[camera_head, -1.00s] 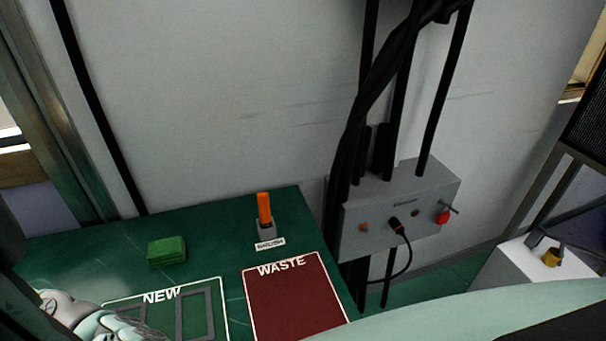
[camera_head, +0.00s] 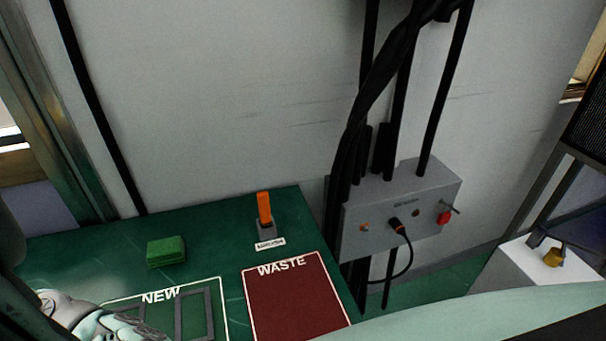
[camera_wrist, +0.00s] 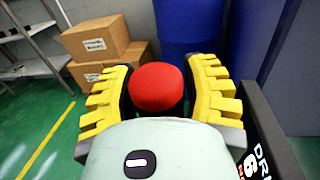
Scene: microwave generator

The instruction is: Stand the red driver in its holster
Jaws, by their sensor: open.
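In the wrist view, a round red end (camera_wrist: 157,87), apparently the red driver's handle, sits between the two yellow fingers of my gripper (camera_wrist: 160,92). The gripper is open, with one finger on each side of the red end. I cannot tell whether either finger touches it. The rest of the driver is hidden below the pale wrist body. A black panel (camera_wrist: 262,140) with white lettering starting "DR" stands close to the right finger; it may belong to the driver's holster. My gripper, the driver and this panel are not seen in the head view.
The green bench (camera_head: 215,245) carries a green block (camera_head: 166,251), an orange-handled tool (camera_head: 264,208) in a grey holder, and a red WASTE area (camera_head: 295,305). A grey cable box (camera_head: 380,225) is on the wall. Cardboard boxes (camera_wrist: 97,38) and blue drums (camera_wrist: 190,25) stand behind the gripper.

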